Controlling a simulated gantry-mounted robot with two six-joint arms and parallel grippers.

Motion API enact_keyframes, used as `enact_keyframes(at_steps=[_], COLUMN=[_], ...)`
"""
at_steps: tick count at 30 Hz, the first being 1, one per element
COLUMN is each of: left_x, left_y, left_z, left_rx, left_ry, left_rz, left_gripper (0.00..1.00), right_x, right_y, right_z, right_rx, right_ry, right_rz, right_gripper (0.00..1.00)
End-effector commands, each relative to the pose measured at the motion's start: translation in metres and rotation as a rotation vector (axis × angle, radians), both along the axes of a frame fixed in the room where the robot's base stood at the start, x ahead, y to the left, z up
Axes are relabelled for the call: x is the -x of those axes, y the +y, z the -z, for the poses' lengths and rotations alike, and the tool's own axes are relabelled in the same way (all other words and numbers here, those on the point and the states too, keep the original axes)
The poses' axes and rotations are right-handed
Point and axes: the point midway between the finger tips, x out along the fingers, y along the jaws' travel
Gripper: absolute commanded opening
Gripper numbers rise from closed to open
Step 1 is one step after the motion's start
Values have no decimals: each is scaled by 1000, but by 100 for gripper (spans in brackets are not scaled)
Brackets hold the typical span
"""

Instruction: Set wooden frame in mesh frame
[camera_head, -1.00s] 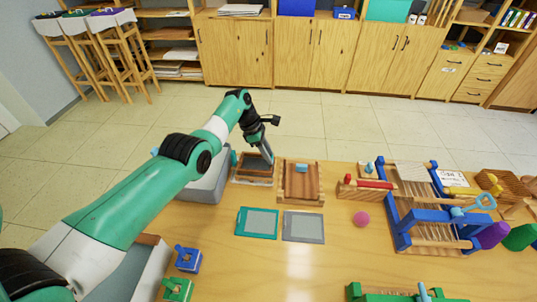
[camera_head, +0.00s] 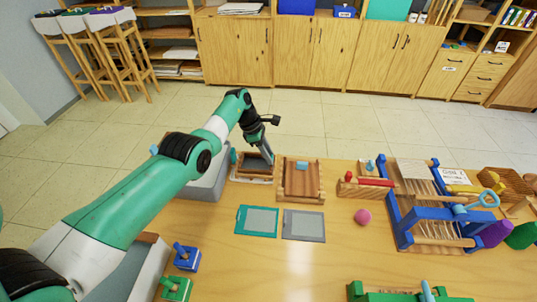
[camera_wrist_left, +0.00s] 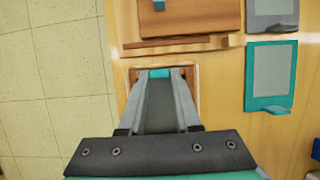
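A small wooden frame (camera_head: 240,179) lies at the back left of the table; its edge also shows around the fingertips in the wrist view (camera_wrist_left: 194,74). My left gripper (camera_head: 270,158) reaches down over it. In the wrist view the fingers (camera_wrist_left: 160,75) stand apart, with a grey surface and a bit of teal between them; contact cannot be made out. A teal-rimmed mesh frame (camera_head: 257,221) lies flat in front, also in the wrist view (camera_wrist_left: 270,75). A grey-rimmed mesh frame (camera_head: 303,226) lies to its right. I cannot tell which one the task means. My right gripper is not seen.
A wooden tray (camera_head: 301,182) with a blue block stands right of the wooden frame. A grey bin (camera_head: 204,180) is at its left. A pink ball (camera_head: 363,217) and a blue rack (camera_head: 422,220) stand further right. The table in front of the mesh frames is clear.

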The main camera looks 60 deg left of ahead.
Motion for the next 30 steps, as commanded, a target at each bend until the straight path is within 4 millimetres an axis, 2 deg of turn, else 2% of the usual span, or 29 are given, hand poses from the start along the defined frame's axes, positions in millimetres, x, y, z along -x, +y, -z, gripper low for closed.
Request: enact_keyframes(at_steps=[1,6,16,20,25,30], left_x=[0,0,1,6,19,31], left_y=[0,0,1,4,13,20], left_z=[0,0,-5,-25,-64,-94], left_rx=[0,0,-1,0,-2,-2], left_ry=[0,0,0,0,-3,-2], left_rz=[0,0,0,-1,-2,-1], left_gripper=[38,66,66,66,66,66], right_x=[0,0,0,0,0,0], right_y=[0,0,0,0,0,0], right_z=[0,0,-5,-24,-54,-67], right_rx=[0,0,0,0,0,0], right_ry=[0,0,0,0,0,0], right_rz=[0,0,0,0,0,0], right_gripper=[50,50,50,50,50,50])
